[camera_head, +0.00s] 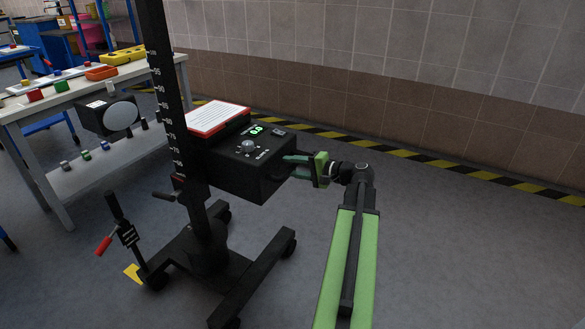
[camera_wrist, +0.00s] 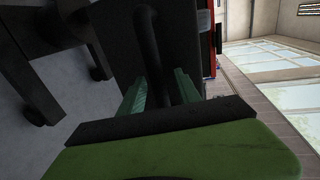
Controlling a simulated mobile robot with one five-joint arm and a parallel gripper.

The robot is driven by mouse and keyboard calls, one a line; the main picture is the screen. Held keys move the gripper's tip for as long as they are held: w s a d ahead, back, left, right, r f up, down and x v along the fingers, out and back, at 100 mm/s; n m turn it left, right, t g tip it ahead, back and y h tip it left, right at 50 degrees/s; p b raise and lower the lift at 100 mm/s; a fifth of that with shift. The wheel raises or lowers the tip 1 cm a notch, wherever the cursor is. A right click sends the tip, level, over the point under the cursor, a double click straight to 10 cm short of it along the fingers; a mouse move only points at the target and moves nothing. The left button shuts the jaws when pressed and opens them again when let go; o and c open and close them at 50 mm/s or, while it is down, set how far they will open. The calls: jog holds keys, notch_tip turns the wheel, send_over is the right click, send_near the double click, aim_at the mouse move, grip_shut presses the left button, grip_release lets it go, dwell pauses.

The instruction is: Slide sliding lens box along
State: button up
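A black box (camera_head: 240,177) with a dial and a lit green readout is mounted on an upright black column (camera_head: 165,70) with a white scale. A dark lens head (camera_head: 98,113) with a pale round face is on the column's left; how they join is hidden. My green gripper (camera_head: 291,167) is at the box's right side. In the wrist view, a dark curved handle (camera_wrist: 149,38) on the box reaches between my gripper's fingers (camera_wrist: 160,92). The fingers are apart, and I see no clear contact with the handle.
The column stands on a black wheeled base (camera_head: 215,262). A white workbench (camera_head: 60,98) with coloured items is at the left. A tiled wall (camera_head: 400,75) and a yellow-black floor stripe (camera_head: 430,156) are behind. The floor at right is clear.

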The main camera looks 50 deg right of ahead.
jog(key=p+v, duration=0.3)
jog(key=v, duration=1.4)
jog(key=shift+s+p, duration=0.2)
jog(key=shift+p, duration=0.1)
jog(key=w+a+f+n+g+y, duration=0.1)
jog(key=w+a+f+n+g, duration=0.25)
jog(key=w+a+f, duration=0.55)
jog(key=w+a+f+n+g+y, duration=0.25)
jog(key=w+a+g, duration=0.35)
jog(key=a, duration=0.8)
jog(key=w+a+f+n+g+h+p, duration=0.1)
jog(key=a+f+n+g+h, duration=0.15)
jog(key=a, duration=0.65)
jog(key=w+a+f+n+g+h, duration=0.1)
jog(key=a+n+h, duration=0.15)
jog(key=a, duration=0.65)
jog(key=w+a+f+n+g+h+p, duration=0.15)
jog(key=a+n, duration=0.25)
jog(key=a, duration=0.5)
notch_tip(320, 180, up, 37)
jog(key=a+p, duration=0.1)
jog(key=p, duration=3.6)
jog(key=shift+a+g+h, duration=0.15)
jog(key=shift+g+h, duration=0.2)
jog(key=shift+h, duration=0.05)
